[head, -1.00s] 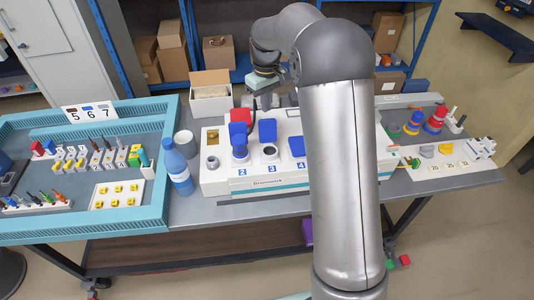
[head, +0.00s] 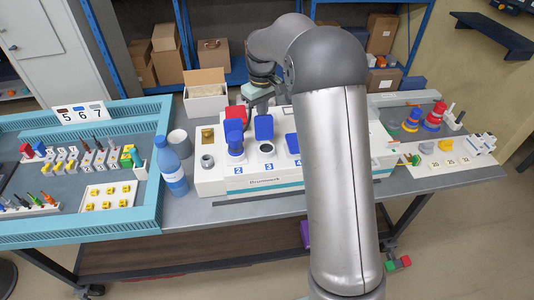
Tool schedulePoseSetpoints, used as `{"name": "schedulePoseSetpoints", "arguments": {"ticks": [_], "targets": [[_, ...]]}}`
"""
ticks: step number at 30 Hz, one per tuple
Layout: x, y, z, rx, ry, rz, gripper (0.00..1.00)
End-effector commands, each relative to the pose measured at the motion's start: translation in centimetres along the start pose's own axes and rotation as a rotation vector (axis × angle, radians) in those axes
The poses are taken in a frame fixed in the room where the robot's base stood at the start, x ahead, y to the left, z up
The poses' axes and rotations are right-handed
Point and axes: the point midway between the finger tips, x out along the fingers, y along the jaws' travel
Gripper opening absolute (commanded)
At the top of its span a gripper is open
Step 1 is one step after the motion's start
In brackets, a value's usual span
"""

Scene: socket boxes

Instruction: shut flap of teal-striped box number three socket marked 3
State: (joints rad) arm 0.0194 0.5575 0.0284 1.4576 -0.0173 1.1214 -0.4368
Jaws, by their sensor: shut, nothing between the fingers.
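The white box with a teal stripe (head: 259,186) stands on the table, its sockets marked 2, 3 and 4 along the front. Socket 3 (head: 266,149) is an open dark round hole. Its blue flap (head: 264,128) stands upright behind it. Socket 2 has a blue piece (head: 236,143) in or over it, and another blue flap (head: 292,143) stands at socket 4. My gripper (head: 258,103) is shut and empty, above the back of the box behind the socket 3 flap. Its fingertips are small and partly hard to make out.
A red flap (head: 235,113) stands at the back left of the box. A blue bottle (head: 171,168) and a grey cup (head: 180,143) stand left of it. My forearm hides the box's right part. An open carton (head: 206,92) is behind.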

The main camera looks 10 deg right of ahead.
Motion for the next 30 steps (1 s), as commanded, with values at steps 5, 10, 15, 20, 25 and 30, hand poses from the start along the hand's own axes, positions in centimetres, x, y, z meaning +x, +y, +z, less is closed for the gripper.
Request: {"name": "schedulePoseSetpoints", "arguments": {"ticks": [5, 10, 15, 20, 25, 30], "targets": [[2.5, -0.1, 0.2, 0.000, -0.012, -0.005, 0.00], [2.9, -0.3, 0.7, 0.000, -0.015, -0.006, 0.00], [3.1, -1.0, 1.9, 0.000, -0.018, -0.007, 0.00], [2.9, -1.5, 2.7, 0.000, -0.017, -0.007, 0.00], [1.7, -1.4, 2.5, 0.000, -0.010, -0.004, 0.00], [-0.8, -1.4, 2.5, 0.000, -0.007, -0.003, 0.00]]}}
